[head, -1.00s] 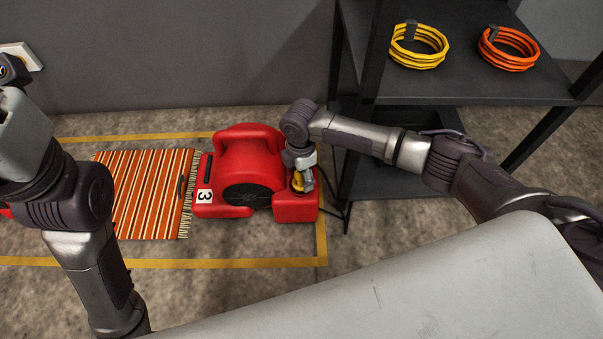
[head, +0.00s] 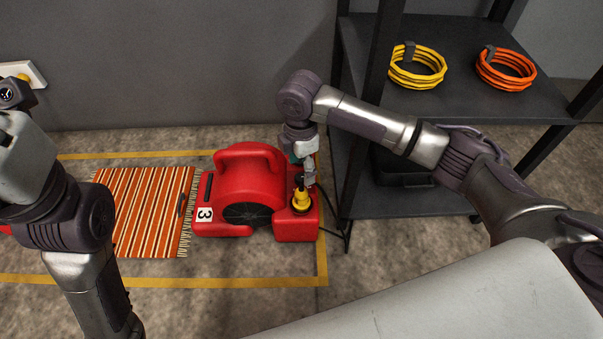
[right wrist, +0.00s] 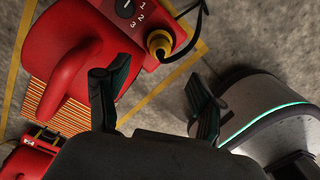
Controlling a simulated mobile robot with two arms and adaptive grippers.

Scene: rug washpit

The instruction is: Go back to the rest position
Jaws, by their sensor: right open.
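My right gripper (head: 307,180) is open and empty, just above the yellow plug-like fitting (head: 301,199) on top of the red blower (head: 250,182) marked 3. In the right wrist view its two fingers (right wrist: 155,92) are spread wide, with the yellow fitting (right wrist: 159,42) beyond them and nothing between them. The fitting sits upright on the blower by the dial (right wrist: 125,8) numbered 1, 2, 3. My left arm stands at the left of the head view; its gripper fingers are out of the picture.
A striped orange rug (head: 150,208) lies left of the blower, inside yellow floor lines (head: 230,281). A dark shelf (head: 460,103) with a yellow coil (head: 417,68) and an orange coil (head: 505,70) stands close to my right arm. A white wall socket (head: 24,73) is at far left.

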